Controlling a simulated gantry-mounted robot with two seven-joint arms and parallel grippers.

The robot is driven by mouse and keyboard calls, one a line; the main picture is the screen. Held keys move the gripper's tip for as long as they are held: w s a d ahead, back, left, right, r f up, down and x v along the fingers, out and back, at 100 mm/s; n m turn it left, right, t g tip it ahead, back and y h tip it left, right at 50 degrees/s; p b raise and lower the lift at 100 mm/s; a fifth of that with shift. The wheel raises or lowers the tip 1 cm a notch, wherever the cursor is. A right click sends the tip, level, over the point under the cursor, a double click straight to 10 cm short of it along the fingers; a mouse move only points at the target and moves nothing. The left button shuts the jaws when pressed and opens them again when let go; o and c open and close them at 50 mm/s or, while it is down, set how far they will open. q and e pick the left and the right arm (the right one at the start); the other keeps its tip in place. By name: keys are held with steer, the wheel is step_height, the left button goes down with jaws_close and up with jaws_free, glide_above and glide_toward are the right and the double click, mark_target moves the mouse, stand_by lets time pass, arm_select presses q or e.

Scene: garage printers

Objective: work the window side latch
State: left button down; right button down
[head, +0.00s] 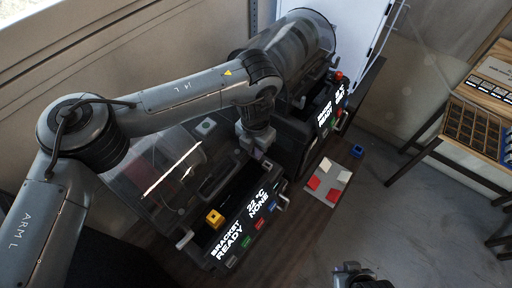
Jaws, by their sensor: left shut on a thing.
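The near printer has a clear curved hood (165,180) and a lit front panel (245,222) reading "BRACKET READY 22 °C NONE". Small silver levers show at its front, a left lever (184,239) and a right lever (283,202). My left gripper (257,152) points down at the right rear of this printer, beside the hood. It is shut on a small part that its fingers mostly hide; I cannot tell whether this is a latch. My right gripper (350,270) is low at the bottom edge, away from the printers; its fingers are too small to judge.
A yellow block (214,218) sits in the near printer's dark bay. A far printer (292,50) stands behind. A pale board (327,182) with red and white pieces and a blue block (357,151) lie to the right. A shelf with a sectioned tray (470,125) stands far right; floor between is clear.

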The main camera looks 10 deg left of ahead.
arm_select(q)
steer(key=shift+s+a+f+t+b, duration=0.2)
steer(key=shift+f+t+b, duration=0.1)
steer(key=shift+b, duration=0.2)
steer(key=shift+s+r+h, duration=0.1)
steer(key=shift+r+h, duration=0.05)
steer(key=shift+h, duration=0.15)
steer(key=c, duration=1.4)
jaws_free()
steer(key=shift+r, duration=0.2)
